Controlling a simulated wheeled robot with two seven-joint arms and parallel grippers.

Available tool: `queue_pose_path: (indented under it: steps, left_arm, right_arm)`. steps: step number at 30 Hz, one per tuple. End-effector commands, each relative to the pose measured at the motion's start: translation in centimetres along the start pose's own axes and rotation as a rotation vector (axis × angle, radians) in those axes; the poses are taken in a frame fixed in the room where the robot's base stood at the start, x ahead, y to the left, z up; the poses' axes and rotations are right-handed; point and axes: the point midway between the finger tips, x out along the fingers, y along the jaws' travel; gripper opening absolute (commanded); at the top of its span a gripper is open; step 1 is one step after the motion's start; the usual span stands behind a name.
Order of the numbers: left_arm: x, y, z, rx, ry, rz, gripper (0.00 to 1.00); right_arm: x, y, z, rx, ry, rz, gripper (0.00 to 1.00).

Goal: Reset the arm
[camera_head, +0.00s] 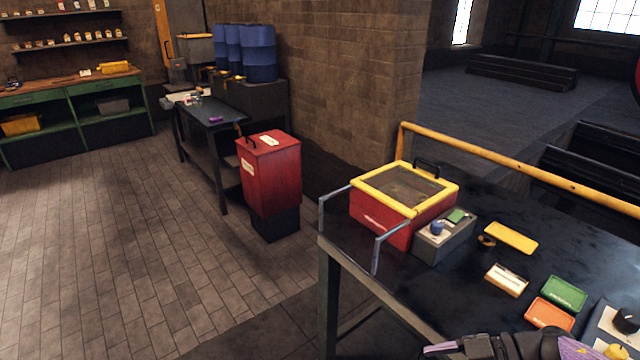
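A dark gripper (455,349), which appears to be my right one, shows at the bottom edge towards the right, over the front of the dark workbench (400,285). It has a pinkish tip on its left end. Most of it is cut off by the frame, so its opening and anything in it cannot be made out. A purple patch (580,349) lies just right of it; I cannot tell what it belongs to. My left gripper is not in view.
The workbench holds a red box with a yellow-framed lid (408,188), a grey box (444,240), a yellow tray (511,238), green (564,293) and orange (550,314) trays. A red bin (270,175) stands beyond. The tiled floor (110,240) at left is clear.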

Motion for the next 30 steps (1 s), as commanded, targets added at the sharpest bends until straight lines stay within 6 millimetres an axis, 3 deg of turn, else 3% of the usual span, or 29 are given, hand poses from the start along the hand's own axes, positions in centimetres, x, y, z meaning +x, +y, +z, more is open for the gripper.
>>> queue_pose_path:
  steps: [7,11,15,19,23,26,27,30]
  left_arm:
    - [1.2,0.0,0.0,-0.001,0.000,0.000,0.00]
    - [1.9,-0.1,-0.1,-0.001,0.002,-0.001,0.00]
    - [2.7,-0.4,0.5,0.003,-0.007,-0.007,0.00]
    - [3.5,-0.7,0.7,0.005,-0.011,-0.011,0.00]
    - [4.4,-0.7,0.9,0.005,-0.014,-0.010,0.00]
    - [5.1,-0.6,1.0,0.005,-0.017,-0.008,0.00]
    - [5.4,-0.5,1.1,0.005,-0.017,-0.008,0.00]
    - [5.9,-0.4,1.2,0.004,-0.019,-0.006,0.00]
  right_arm:
    - [3.7,1.6,3.3,-0.007,0.056,0.234,0.64]
    - [5.4,2.2,6.3,0.021,0.049,0.405,0.64]
    - [6.9,1.7,11.2,0.102,-0.015,0.608,0.64]
    - [7.8,-0.5,16.7,0.216,-0.132,0.768,0.64]
    - [8.7,-5.5,23.5,0.393,-0.324,0.889,0.64]
    - [9.3,-12.1,28.9,0.572,-0.524,0.929,0.64]
    - [9.6,-15.1,30.7,0.645,-0.605,0.925,0.64]
    - [10.3,-22.6,33.7,0.812,-0.783,0.882,0.64]
